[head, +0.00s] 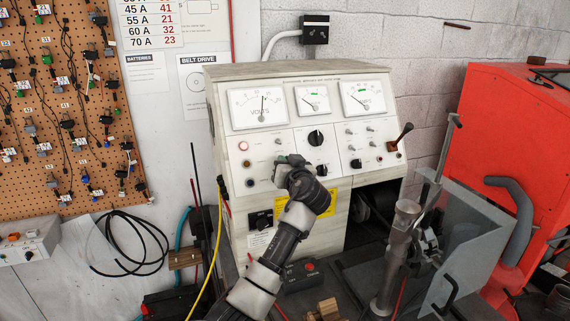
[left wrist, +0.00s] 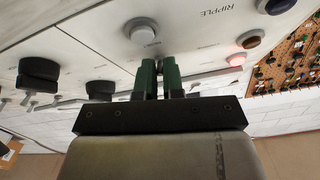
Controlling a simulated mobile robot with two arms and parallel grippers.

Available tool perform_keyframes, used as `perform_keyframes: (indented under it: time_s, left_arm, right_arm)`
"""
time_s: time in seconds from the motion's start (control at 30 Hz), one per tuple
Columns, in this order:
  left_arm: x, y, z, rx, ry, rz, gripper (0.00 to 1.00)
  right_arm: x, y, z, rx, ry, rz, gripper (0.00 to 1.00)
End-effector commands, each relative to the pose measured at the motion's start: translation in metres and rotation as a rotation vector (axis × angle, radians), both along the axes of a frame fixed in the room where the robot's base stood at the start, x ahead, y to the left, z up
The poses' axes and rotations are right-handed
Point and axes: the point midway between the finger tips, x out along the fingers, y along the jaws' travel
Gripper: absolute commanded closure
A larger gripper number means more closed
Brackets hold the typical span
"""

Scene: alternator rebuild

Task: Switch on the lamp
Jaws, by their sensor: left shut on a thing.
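The tester's sloped front panel (head: 277,132) faces me, with a pink-red round indicator lamp (head: 243,145) at its left side. The lamp also shows at the right of the left wrist view (left wrist: 236,60), near a red glow on the panel. My left gripper (head: 288,160) is at the lower middle of the panel. Its green fingers (left wrist: 160,68) are shut on a small toggle switch, mostly hidden between them, so I cannot tell its position. A pale round button (left wrist: 143,32) is just beyond the fingertips. My right gripper is not in view.
A black knob (head: 316,138) and several small toggles sit right of my gripper, under three dial gauges. A lever (head: 401,137) sticks out at the panel's right. A pegboard (head: 60,110) hangs at left; a red cabinet (head: 505,140) stands at right.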

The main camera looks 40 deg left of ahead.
Motion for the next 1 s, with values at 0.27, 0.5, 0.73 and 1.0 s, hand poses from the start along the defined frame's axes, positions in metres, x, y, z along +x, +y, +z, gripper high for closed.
perform_keyframes:
  time_s: [0.27,0.5,0.73,1.0]
  left_arm:
    - [0.001,-0.001,0.011,-0.119,0.055,-0.001,1.00]
    - [0.002,0.001,0.021,-0.301,0.151,-0.002,1.00]
    - [0.004,0.005,0.027,-0.487,0.249,-0.002,1.00]
    - [0.006,0.009,0.028,-0.665,0.341,-0.002,1.00]
  right_arm:
    - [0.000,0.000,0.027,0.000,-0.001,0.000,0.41]
    - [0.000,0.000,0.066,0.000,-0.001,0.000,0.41]
    - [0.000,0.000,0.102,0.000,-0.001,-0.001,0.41]
    - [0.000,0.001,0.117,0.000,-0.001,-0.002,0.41]
